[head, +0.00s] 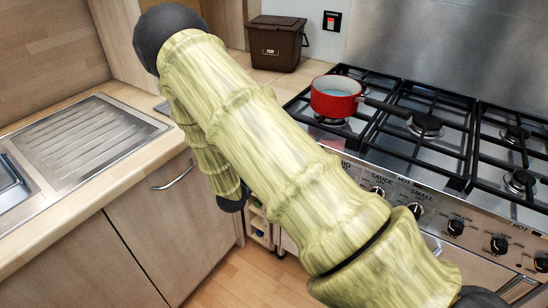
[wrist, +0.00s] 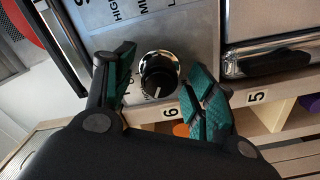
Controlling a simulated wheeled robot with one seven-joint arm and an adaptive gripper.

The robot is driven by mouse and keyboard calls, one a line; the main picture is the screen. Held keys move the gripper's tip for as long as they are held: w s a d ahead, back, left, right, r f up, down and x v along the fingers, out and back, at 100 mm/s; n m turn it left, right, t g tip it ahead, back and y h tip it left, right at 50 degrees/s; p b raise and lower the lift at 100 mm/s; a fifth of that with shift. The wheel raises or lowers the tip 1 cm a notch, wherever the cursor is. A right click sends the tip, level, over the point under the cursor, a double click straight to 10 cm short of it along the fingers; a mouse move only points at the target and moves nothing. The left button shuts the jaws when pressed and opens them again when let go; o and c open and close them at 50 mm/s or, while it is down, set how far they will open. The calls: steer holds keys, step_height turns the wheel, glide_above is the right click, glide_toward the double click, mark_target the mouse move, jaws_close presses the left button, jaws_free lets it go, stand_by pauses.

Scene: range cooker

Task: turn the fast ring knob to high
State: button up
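In the wrist view a round knob (wrist: 158,76) with a chrome rim, a black face and a white pointer line sits on the steel panel. Print beside it includes "HIGH"; the knob's own name is not readable. My gripper (wrist: 163,82) is open, with one green-padded finger on each side of the knob. A gap shows on the left; I cannot tell whether the right finger touches. In the head view my arm hides the gripper and that knob. Other knobs (head: 416,209) show on the cooker front, with labels including "SAUCE" and "SMALL".
A red pan (head: 336,97) with its handle pointing right stands on the hob's black grates (head: 460,152). A brown bin (head: 276,43) is on the counter behind. A metal handle (wrist: 270,62) is right of the knob; a shelf edge numbered 6 and 5 (wrist: 262,108) lies below it.

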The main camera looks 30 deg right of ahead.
steer(key=v, duration=1.2)
stand_by(0.5)
